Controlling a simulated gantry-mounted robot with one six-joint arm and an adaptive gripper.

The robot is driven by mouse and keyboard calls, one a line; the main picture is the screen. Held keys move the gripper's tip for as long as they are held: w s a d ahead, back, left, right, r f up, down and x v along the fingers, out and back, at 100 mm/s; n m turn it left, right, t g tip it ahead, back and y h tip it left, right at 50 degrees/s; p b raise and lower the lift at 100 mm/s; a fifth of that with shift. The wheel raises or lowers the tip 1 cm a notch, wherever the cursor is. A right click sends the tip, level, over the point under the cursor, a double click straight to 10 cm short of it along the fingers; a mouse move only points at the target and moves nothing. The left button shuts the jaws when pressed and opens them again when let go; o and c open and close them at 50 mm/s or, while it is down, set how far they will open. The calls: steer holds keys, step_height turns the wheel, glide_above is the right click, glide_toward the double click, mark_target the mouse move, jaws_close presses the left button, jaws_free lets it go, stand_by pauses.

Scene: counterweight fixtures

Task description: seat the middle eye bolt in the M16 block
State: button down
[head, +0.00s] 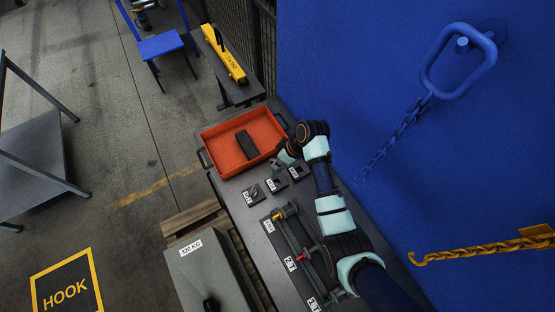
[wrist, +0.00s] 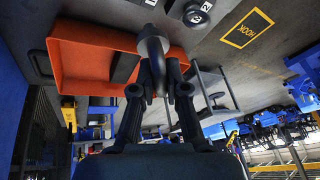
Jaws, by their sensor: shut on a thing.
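My gripper (wrist: 160,75) is shut on a grey metal piece (wrist: 152,42), which looks like an eye bolt; the fingers hide part of it. In the head view my gripper (head: 287,156) is over the bench's far end, beside the orange tray and above the small dark blocks. Three labelled blocks stand in a slanted row: a left one (head: 254,194), a middle one (head: 276,184) and a right one (head: 298,173). A grey piece stands on the left block. I cannot read the labels surely, so I cannot tell which is M16. The held bolt's tip is hard to place.
An orange tray (head: 208,145) holding a dark block (head: 247,145) is at the bench's far end. A dark rack (head: 290,250) with colour-ended rods lies nearer. A blue wall (head: 400,190) with a hanging chain (head: 405,125) bounds the right. A grey 320 KG weight (head: 210,265) stands left.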

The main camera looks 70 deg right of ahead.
mark_target(278, 170)
step_height(278, 170, down, 6)
steer(key=b, duration=0.6)
steer(key=shift+f, duration=0.2)
steer(key=shift+f+b, duration=0.3)
steer(key=shift+f, duration=0.5)
steer(key=shift+f, duration=0.15)
steer(key=shift+f+b, duration=1.4)
steer(key=shift+f, duration=0.8)
steer(key=c, duration=1.1)
jaws_free()
